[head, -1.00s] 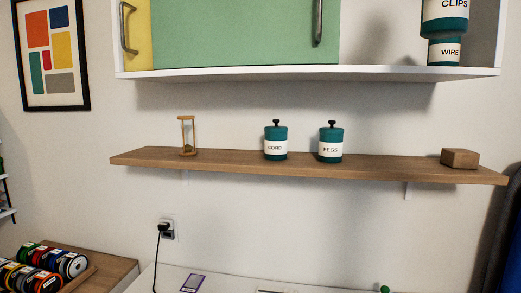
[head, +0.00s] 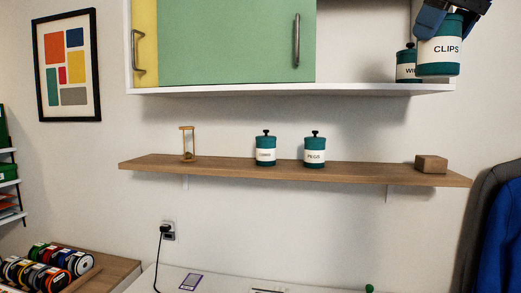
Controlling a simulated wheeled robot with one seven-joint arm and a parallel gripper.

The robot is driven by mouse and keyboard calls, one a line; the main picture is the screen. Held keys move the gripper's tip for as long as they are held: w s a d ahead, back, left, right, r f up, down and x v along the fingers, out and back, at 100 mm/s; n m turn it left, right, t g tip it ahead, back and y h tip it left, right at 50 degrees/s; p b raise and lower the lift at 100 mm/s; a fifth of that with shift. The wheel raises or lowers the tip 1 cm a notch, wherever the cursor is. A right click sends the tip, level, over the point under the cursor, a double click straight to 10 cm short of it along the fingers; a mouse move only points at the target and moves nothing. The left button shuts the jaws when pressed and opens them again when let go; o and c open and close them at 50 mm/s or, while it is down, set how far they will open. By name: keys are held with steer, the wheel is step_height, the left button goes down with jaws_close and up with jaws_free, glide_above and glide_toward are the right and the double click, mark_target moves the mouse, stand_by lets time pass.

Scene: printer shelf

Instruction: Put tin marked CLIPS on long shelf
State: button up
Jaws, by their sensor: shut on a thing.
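The teal tin with a white label marked CLIPS (head: 440,50) is at the upper right of the head view. My gripper (head: 447,14) is shut on its top and holds it in front of the open right part of the wall cabinet. The long wooden shelf (head: 260,171) runs along the wall below the cabinet. On it stand a sand timer (head: 188,144), a tin that seems to be marked CORD (head: 265,149), a tin marked PEGS (head: 314,151) and a small wooden block (head: 431,164).
The WIRE tin (head: 405,65) stands on the white cabinet floor (head: 290,89), partly behind the CLIPS tin. The shelf is bare between the PEGS tin and the block, and between the timer and the CORD tin. Jackets (head: 500,230) hang at the right.

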steer(key=w+f+m, duration=0.1)
steer(key=w+f, duration=0.6)
steer(key=f, duration=1.5)
steer(key=w+f+m+h, duration=0.1)
steer(key=w+f, duration=0.7)
steer(key=f, duration=1.4)
steer(key=w+f+m+h, duration=0.1)
steer(key=w+f, duration=0.6)
steer(key=f, duration=1.5)
steer(key=shift+w+f+m, duration=0.15)
steer(key=shift+f+m, duration=0.2)
steer(key=shift+m, duration=0.25)
